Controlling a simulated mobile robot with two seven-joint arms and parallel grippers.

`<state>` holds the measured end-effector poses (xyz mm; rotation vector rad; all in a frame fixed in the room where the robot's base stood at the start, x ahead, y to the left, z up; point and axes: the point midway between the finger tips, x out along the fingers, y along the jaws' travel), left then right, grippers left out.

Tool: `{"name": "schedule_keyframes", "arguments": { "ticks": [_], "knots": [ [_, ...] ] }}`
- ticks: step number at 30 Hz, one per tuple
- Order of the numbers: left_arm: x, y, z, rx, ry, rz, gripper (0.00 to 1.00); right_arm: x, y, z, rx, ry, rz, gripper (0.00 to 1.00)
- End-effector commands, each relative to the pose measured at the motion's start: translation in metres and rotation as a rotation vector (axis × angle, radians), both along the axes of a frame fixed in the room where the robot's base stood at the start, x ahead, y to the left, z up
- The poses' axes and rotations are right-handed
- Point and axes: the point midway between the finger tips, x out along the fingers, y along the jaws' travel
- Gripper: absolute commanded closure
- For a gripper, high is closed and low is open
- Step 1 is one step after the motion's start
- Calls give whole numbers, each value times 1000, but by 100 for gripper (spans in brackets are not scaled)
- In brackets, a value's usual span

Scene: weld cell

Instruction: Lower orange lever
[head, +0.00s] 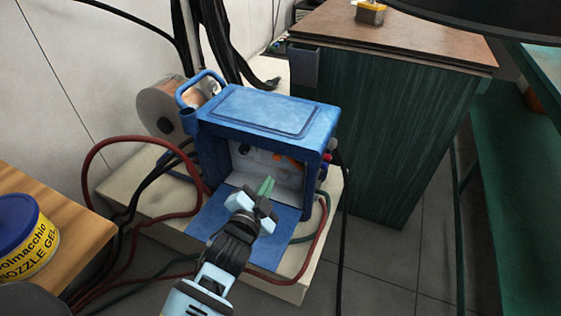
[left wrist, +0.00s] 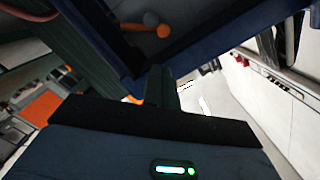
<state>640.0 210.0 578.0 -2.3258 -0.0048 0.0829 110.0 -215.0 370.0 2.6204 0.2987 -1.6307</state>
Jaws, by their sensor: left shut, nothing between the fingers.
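The blue welding machine (head: 265,112) stands on a pale platform, its front flap open and folded down. The orange lever (head: 284,158) shows small inside the open front, partly hidden. In the left wrist view an orange lever with a round end (left wrist: 163,31) shows inside the dark opening, beside a grey knob (left wrist: 150,18). My left gripper (head: 266,187) is shut and empty, in front of the opening and above the flap. Its fingertips (left wrist: 160,72) appear below the lever in the wrist view; contact cannot be made out. My right gripper is not in view.
Red and black cables lie around the machine. A wire spool (head: 158,108) stands behind it at left. A green cabinet (head: 385,135) is at right. A yellow tub (head: 24,238) sits on a wooden surface at left.

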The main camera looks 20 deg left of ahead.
Motion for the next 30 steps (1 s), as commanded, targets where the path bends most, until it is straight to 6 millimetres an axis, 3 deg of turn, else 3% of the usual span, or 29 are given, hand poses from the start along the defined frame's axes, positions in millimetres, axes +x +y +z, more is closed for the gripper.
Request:
{"name": "schedule_keyframes", "arguments": {
  "ticks": [5, 21, 30],
  "knots": [
    [8, 0, -2, 0, 1, -1, 100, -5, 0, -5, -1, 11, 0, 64],
    [86, 3, -8, 0, 1, -1, 100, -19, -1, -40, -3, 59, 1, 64],
    [100, 3, -7, 0, 1, 0, 100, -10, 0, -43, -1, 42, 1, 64]
  ]
}}
